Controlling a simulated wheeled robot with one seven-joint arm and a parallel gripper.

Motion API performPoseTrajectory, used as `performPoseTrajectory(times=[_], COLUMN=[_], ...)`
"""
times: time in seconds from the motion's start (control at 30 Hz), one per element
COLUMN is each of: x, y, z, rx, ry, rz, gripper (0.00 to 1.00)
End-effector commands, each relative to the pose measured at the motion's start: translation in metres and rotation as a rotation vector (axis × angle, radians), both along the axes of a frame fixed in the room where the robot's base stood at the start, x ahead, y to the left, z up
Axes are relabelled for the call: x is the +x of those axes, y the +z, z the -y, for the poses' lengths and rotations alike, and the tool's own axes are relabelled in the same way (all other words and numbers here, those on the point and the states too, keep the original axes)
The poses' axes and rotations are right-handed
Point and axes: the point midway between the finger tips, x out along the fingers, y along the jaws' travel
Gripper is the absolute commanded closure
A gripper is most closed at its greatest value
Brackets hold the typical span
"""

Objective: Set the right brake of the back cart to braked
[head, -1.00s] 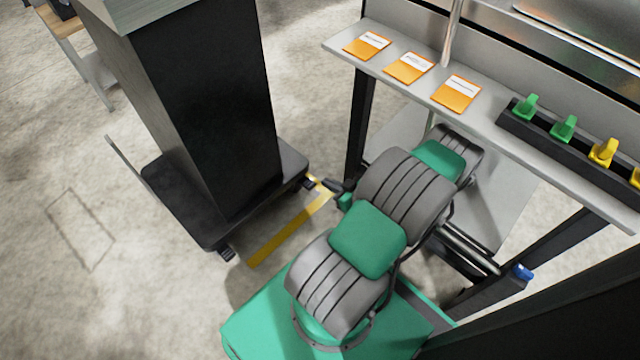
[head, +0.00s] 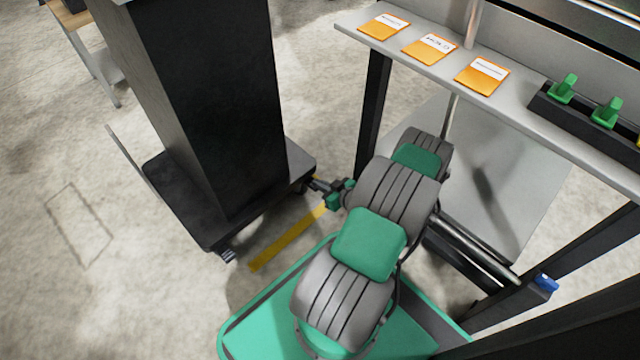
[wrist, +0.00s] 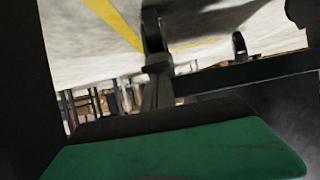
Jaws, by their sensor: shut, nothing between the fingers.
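A cart with a tall black body (head: 200,110) and a flat black base (head: 180,205) stands left of centre in the head view. It is the only cart I can make out. A small caster brake (head: 228,255) shows at its near corner. Another caster (head: 301,187) is at its right corner, partly hidden. My gripper (head: 316,184) is shut and empty, low beside that right corner. I cannot tell whether it touches the brake. In the wrist view, the closed fingers (wrist: 157,68) overlap a dark caster wheel (wrist: 152,32). The brake's setting is not clear.
A grey shelf (head: 520,105) with orange cards (head: 430,47) and green clips (head: 606,112) stands on dark legs to the right, close to my arm. A yellow floor line (head: 285,240) runs between cart and my base. Open floor lies left.

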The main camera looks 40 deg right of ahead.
Motion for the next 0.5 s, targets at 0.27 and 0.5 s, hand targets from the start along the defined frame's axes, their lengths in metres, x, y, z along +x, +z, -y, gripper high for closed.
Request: performPoseTrajectory(times=[0.27, 0.5], x=[-0.0013, -0.0031], y=[-0.0019, -0.0056], z=[-0.0004, 0.0], rx=[0.001, 0.001], ry=[0.0, 0.0], rz=[0.0, -0.001], gripper=[1.0, 1.0])
